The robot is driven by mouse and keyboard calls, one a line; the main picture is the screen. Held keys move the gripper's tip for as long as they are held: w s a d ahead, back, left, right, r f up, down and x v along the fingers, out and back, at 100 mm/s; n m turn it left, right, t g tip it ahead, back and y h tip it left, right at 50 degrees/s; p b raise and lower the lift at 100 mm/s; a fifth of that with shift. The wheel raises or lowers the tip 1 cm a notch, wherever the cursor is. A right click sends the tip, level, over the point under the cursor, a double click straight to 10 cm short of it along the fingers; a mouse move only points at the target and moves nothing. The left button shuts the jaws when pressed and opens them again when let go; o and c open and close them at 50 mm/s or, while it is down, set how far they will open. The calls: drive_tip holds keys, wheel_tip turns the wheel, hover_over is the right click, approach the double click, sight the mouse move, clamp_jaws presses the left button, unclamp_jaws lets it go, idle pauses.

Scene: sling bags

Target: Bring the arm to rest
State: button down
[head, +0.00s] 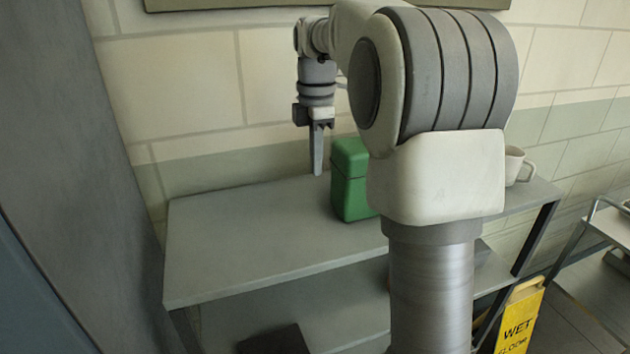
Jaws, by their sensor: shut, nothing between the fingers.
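My gripper (316,165) is in the head view, pointing down above the grey shelf top (225,240). Its fingers are shut with nothing between them. It hangs just left of a green box (350,195) with a lid that stands on the shelf; I cannot tell the exact gap between them. My arm fills the middle of the view and hides part of the shelf and the right side of the green box.
A white mug (514,165) stands at the right end of the shelf. A yellow wet floor sign (519,318) and a cart (608,222) are at the right. A dark object (273,341) is on the lower level. The shelf top's left part is clear. A tiled wall is behind.

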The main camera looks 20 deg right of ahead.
wheel_tip(320, 180, up, 4)
drive_tip(key=s+a+m+t+b, duration=0.1)
drive_tip(key=s+a+m, duration=0.25)
drive_tip(key=s, duration=0.25)
drive_tip(key=s+a+m+t+b, duration=0.1)
drive_tip(key=s+a+m+t, duration=0.1)
drive_tip(key=s+m, duration=0.35)
drive_tip(key=s+a+f+m+t+b, duration=0.1)
drive_tip(key=s+a+f+m+t, duration=0.1)
drive_tip(key=s+f+m, duration=0.6)
drive_tip(key=s+a+f, duration=0.1)
drive_tip(key=s+f, duration=0.1)
drive_tip(key=s, duration=0.3)
drive_tip(key=shift+s+a+f+m+t+b, duration=0.25)
drive_tip(key=shift+s+f+m+t+b, duration=0.05)
drive_tip(key=shift+f+b, duration=0.1)
drive_tip(key=shift+a, duration=0.15)
